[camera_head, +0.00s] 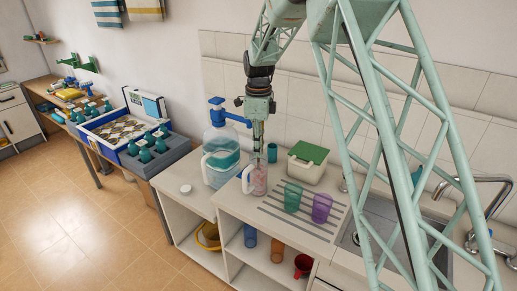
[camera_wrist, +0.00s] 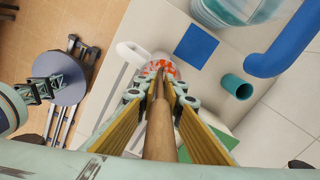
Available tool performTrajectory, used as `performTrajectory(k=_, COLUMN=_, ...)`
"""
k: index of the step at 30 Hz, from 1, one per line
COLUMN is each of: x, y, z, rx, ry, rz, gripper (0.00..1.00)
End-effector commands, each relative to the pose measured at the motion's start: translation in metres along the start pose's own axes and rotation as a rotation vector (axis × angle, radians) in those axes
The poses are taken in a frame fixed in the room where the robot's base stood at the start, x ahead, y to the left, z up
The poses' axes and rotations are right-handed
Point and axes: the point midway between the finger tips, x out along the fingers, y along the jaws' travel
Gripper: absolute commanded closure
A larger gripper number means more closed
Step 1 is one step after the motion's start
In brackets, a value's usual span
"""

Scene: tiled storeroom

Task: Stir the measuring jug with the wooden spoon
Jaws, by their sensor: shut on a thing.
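The measuring jug (camera_head: 260,183) is clear with a white handle and pinkish-red contents. It stands upright on the counter, directly below my gripper (camera_head: 258,146). In the wrist view the jug's white handle (camera_wrist: 130,50) and red-speckled contents show beyond the fingertips. My gripper (camera_wrist: 160,92) is shut on the wooden spoon (camera_wrist: 160,135), whose brown handle runs between the yellow-padded fingers toward the jug's mouth. The spoon's far end is hidden by the fingers and jug, so I cannot tell how deep it reaches.
A large blue-tapped water container (camera_head: 221,160) stands close left of the jug. A teal cup (camera_head: 272,152) and green-lidded box (camera_head: 307,162) are behind. A green glass (camera_head: 292,197) and purple glass (camera_head: 321,208) stand right, before the sink (camera_head: 375,240). The counter's front edge is near.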

Motion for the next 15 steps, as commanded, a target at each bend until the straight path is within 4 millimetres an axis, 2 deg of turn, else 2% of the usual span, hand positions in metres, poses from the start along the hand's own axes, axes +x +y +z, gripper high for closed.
performTrajectory(k=15, x=0.026, y=0.001, z=0.0, rx=0.0, ry=0.0, rz=0.001, gripper=0.99)
